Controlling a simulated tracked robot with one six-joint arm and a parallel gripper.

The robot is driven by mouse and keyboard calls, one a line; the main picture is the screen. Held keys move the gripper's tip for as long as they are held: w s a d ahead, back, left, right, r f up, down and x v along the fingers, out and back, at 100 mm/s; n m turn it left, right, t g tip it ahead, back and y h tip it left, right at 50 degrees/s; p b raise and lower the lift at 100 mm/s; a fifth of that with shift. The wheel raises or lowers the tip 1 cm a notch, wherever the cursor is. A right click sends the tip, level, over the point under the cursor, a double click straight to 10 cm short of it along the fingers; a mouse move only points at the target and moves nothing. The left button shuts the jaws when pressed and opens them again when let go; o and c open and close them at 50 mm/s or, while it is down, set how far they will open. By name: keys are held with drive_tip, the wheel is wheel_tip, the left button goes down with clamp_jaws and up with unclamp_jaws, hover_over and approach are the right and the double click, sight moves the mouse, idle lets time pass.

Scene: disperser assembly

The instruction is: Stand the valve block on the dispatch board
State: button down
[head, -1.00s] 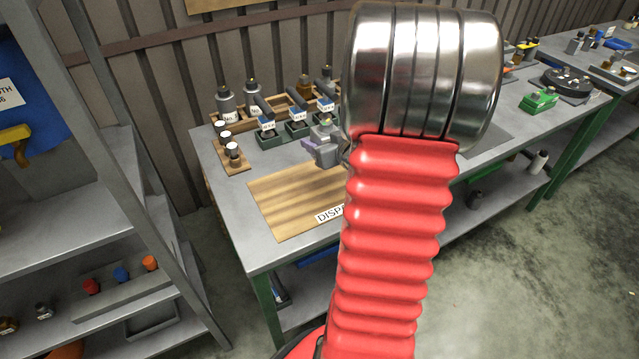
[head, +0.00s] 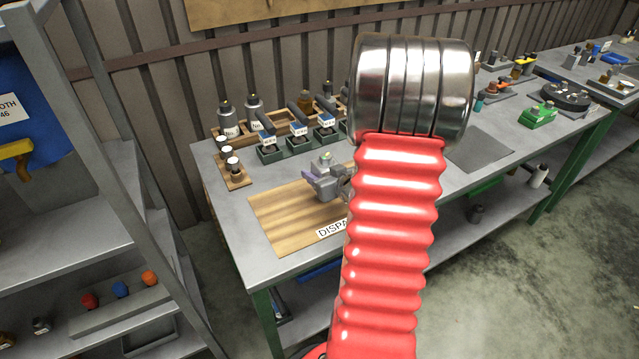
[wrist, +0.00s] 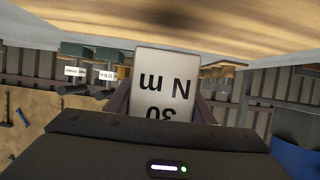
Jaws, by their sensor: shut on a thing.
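The valve block (head: 326,182) is a grey block with a small green spot on top. In the head view it is over the back part of the wooden dispatch board (head: 275,222); I cannot tell whether it touches the board. My gripper (head: 316,180) is shut on it, mostly hidden behind my arm. In the wrist view, the block's pale face (wrist: 165,85) with upside-down lettering sits between my two dark fingers (wrist: 163,104). The board's label is partly hidden by my arm.
Bottles (head: 228,118) stand in a wooden rack behind the board. Several dark green holders (head: 299,139) with labels stand in front of it. A small wooden stand with capped vials (head: 233,168) is at the left. The board's front left is clear.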

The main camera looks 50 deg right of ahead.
drive_tip(key=shift+f, duration=0.1)
idle(0.3)
drive_tip(key=shift+f, duration=1.95)
drive_tip(key=shift+f, duration=0.1)
drive_tip(key=c, duration=0.8)
unclamp_jaws()
drive_tip(key=shift+c, duration=0.2)
drive_tip(key=shift+s+a+r, duration=0.1)
drive_tip(key=shift+s+r, duration=0.15)
drive_tip(key=shift+s, duration=0.25)
drive_tip(key=v, duration=1.1)
